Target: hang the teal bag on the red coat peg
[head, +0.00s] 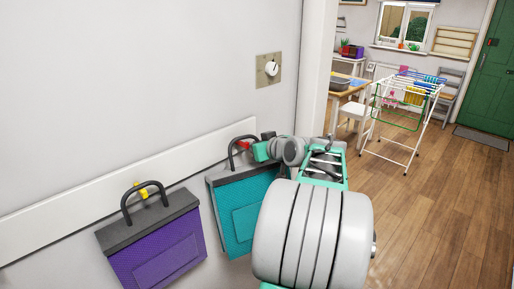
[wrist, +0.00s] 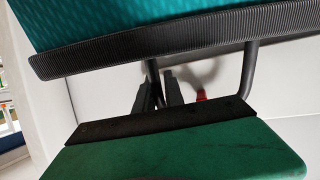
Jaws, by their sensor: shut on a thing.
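A purple bag (head: 158,250) hangs on a yellow peg (head: 141,190) to the left, on the same white rail (head: 70,215). A wall switch (head: 269,69) sits above. A drying rack (head: 405,100), a table and a green door stand far right, with open wooden floor between.

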